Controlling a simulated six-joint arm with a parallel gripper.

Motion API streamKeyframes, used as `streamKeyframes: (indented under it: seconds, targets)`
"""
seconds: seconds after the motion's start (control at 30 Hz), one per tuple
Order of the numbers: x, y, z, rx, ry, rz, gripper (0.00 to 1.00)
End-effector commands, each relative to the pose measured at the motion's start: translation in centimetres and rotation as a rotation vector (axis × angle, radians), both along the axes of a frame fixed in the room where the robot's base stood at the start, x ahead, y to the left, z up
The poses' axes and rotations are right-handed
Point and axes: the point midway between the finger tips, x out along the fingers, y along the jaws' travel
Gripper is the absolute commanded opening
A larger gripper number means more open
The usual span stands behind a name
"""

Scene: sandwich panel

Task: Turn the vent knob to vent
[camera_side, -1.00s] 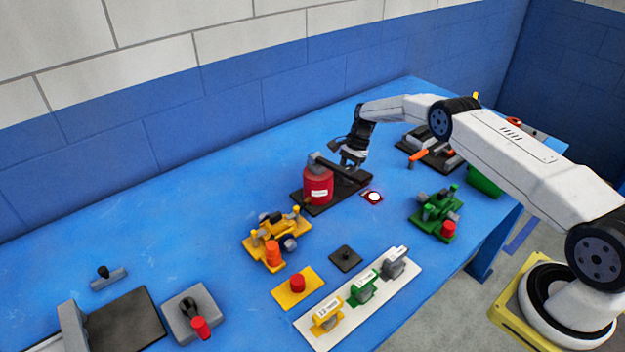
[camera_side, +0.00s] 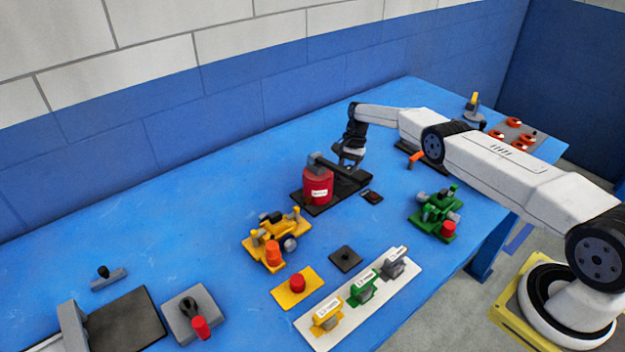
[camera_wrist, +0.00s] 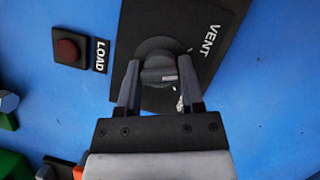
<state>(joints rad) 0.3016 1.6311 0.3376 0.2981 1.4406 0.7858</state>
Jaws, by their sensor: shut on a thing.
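The vent knob (camera_wrist: 157,68) is dark grey and round with a raised grip bar, on a black base plate (camera_wrist: 205,30). A small light mark on the bar points right in the wrist view. The word VENT is printed at upper right; another white mark by the right finger is partly hidden. My gripper (camera_wrist: 160,80) is shut on the knob, one finger on each side. In the side view my gripper (camera_side: 349,163) is down at the right part of the black base, which also bears a red canister (camera_side: 318,187); the knob is hidden there.
A dark red button or lamp (camera_wrist: 67,51) marked LOAD sits beside the base. The green fixture (camera_side: 437,207) is to the right and the yellow fixture (camera_side: 275,240) is front left. The blue table is clear behind the canister.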

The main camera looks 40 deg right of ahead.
Motion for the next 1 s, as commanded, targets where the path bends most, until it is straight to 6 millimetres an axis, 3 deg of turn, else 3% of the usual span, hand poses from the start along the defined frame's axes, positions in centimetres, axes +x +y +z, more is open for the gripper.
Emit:
streamKeyframes:
  seconds: [0.27,0.3,0.4,0.77,1.0]
  targets:
    - [-0.1,0.0,-0.1,0.0,0.002,0.0,0.0]
    - [-0.1,0.0,-0.1,0.0,0.002,0.0,0.55]
    - [-0.1,0.0,-0.1,0.0,0.002,0.0,0.84]
    - [0.0,0.0,0.1,0.0,0.0,-0.001,0.84]
    - [0.2,-0.5,1.2,-0.001,-0.001,-0.001,0.84]
